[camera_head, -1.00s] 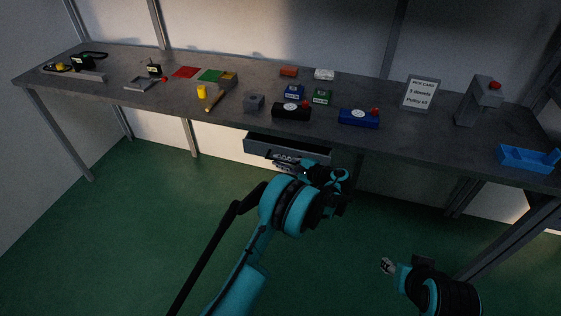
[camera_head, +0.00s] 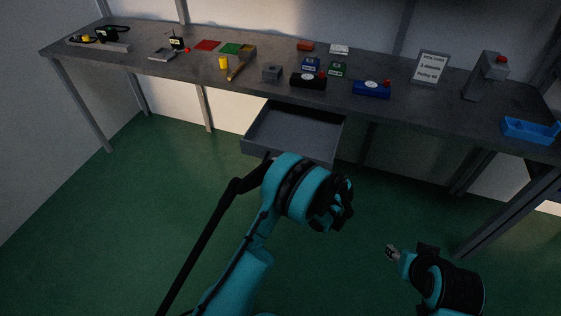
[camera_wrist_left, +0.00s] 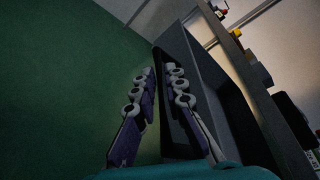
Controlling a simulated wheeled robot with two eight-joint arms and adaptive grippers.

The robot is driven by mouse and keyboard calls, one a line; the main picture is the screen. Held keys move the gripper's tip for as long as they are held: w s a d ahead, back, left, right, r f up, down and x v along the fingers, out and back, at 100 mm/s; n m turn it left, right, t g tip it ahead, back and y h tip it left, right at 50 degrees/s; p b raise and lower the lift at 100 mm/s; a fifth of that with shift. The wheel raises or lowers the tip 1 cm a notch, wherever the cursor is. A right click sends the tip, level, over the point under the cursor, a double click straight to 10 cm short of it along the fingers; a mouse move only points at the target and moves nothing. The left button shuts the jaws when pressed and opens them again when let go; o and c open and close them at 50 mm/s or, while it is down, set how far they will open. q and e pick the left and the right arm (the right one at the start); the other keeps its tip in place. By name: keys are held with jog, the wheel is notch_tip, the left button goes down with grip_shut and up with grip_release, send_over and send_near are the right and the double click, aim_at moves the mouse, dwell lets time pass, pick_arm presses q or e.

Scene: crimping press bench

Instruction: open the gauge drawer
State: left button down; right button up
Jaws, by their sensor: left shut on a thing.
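The gauge drawer (camera_head: 292,132) is a grey tray under the middle of the bench. It is pulled well out, and its inside looks empty. My left arm hides part of its front in the head view. In the left wrist view my left gripper (camera_wrist_left: 161,73) has its fingers on both sides of the drawer's dark handle (camera_wrist_left: 168,125), shut on it. The drawer front (camera_wrist_left: 184,52) stands just to the right of the fingers. My right gripper (camera_head: 392,253) is low at the right, away from the bench; its fingers are too small to read.
The dark bench top (camera_head: 430,110) holds a black gauge (camera_head: 308,81), a blue gauge (camera_head: 371,89), a card stand (camera_head: 430,67), a press (camera_head: 486,76) and a blue tray (camera_head: 530,130). The green floor (camera_head: 150,200) in front is clear.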

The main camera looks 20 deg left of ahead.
pick_arm(q)
jog(key=c, duration=1.6)
grip_release()
jog(key=shift+d, duration=0.15)
jog(key=v, duration=1.2)
